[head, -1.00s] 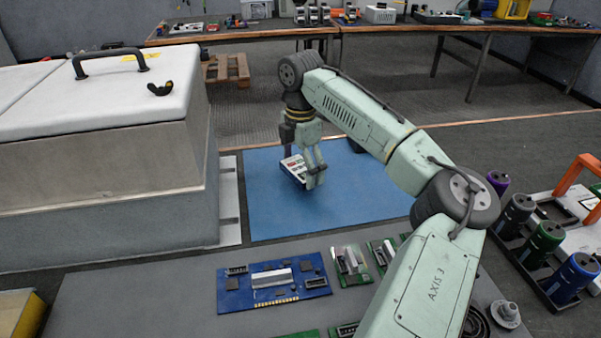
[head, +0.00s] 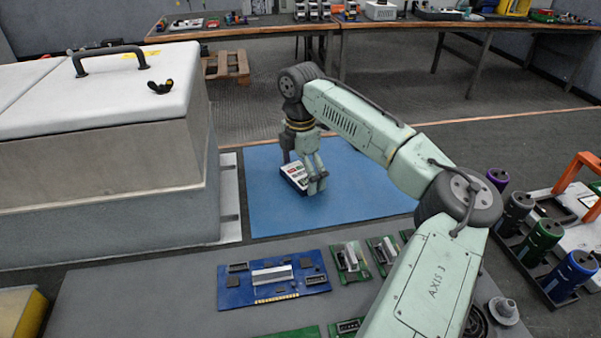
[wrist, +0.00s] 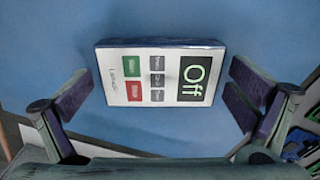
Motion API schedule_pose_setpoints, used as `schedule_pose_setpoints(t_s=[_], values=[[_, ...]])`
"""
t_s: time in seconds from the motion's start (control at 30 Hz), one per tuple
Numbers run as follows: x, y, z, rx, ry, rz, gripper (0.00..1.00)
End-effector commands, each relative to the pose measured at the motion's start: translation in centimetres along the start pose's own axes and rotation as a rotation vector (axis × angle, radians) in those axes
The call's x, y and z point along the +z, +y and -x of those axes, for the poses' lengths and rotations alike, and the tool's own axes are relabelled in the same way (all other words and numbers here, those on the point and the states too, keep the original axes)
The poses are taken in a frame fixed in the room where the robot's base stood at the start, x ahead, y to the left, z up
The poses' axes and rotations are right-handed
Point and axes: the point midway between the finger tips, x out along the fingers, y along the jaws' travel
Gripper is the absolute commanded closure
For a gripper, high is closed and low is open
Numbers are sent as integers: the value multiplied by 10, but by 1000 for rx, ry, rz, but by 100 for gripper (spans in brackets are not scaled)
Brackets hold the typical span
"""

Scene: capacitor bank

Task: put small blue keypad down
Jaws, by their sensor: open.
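The small blue keypad (head: 295,176) has a white face with a green and a red button, several grey buttons and a dark panel reading "Off". It lies face up on the blue mat (head: 350,205). In the wrist view the keypad (wrist: 158,76) sits between the spread fingers, with a gap to each one. My gripper (head: 308,182) is open above the mat, around the keypad. Its fingers partly hide the keypad's right side in the head view.
A large white-lidded cabinet (head: 110,130) stands left of the mat. A grey bench with a blue circuit board (head: 272,282) and green boards (head: 350,262) is in front. Colored capacitors (head: 542,243) stand in a rack at right. Free mat lies right of the keypad.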

Motion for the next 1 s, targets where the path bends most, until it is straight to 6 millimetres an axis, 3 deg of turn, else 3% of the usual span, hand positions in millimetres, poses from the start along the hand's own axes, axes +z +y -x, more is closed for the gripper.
schedule_pose_setpoints(t_s=[0.23, 0.7, 1.0], values=[[0, 1, 10, 2, -1, 0, 0], [0, 1, 103, 1, 0, 0, 0], [0, 0, 123, -1, 0, 0, 0]])
